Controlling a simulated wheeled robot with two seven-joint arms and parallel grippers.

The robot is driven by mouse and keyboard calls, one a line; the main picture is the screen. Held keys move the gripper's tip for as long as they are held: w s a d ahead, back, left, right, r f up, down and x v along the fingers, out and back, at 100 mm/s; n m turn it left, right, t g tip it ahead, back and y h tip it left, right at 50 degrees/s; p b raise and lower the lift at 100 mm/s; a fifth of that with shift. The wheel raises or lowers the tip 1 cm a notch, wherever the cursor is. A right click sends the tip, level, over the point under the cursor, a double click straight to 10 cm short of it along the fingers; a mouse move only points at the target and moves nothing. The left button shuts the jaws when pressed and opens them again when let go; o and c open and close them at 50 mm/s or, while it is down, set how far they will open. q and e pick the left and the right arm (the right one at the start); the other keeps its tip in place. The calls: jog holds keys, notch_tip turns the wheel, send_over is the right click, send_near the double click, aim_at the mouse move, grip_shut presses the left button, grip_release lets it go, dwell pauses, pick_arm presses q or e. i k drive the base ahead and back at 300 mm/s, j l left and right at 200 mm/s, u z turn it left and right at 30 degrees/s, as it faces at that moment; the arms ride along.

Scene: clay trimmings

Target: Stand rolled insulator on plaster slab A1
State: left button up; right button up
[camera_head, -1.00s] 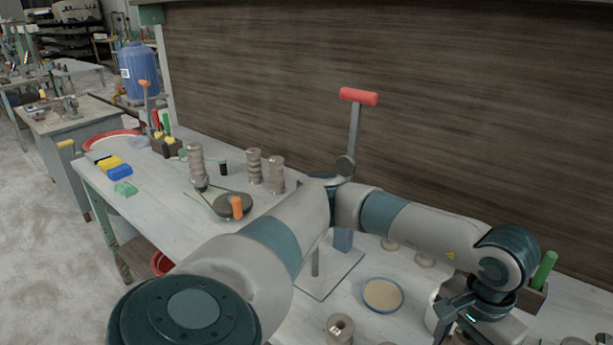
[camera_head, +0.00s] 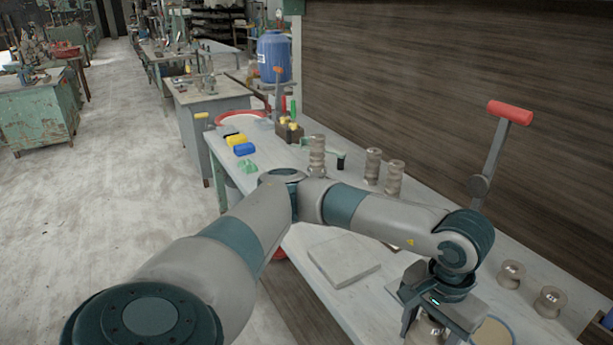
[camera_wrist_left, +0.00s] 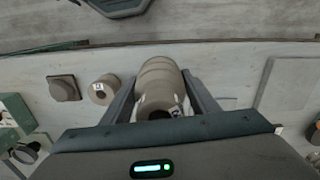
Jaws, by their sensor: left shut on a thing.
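My left gripper (camera_head: 428,322) is low over the table at the lower right of the head view. It is shut on a rolled insulator (camera_wrist_left: 160,86), a grey-brown ribbed clay cylinder between the two fingers in the left wrist view. In the head view only a part of the insulator (camera_head: 426,331) shows under the gripper. A pale square plaster slab (camera_head: 343,261) lies flat and bare on the table, left of the gripper; I cannot read a label on it. A flat slab also shows at the right of the wrist view (camera_wrist_left: 286,84). My right gripper is not in view.
Ribbed clay pieces (camera_head: 317,156) stand farther back on the table. Two short spools (camera_head: 511,274) stand to the right, near a red-handled lever (camera_head: 509,112). A round pale disc (camera_head: 493,333) lies beside the gripper. Yellow and blue blocks (camera_head: 244,149) lie at the far end.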

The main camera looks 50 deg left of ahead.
aim_at(344, 255)
jog(key=u, duration=0.45)
jog(key=i+j, duration=0.2)
jog(key=j, duration=0.2)
jog(key=i+j, duration=0.15)
jog(key=j, duration=0.25)
jog(key=i+j, duration=0.2)
jog(key=j, duration=0.2)
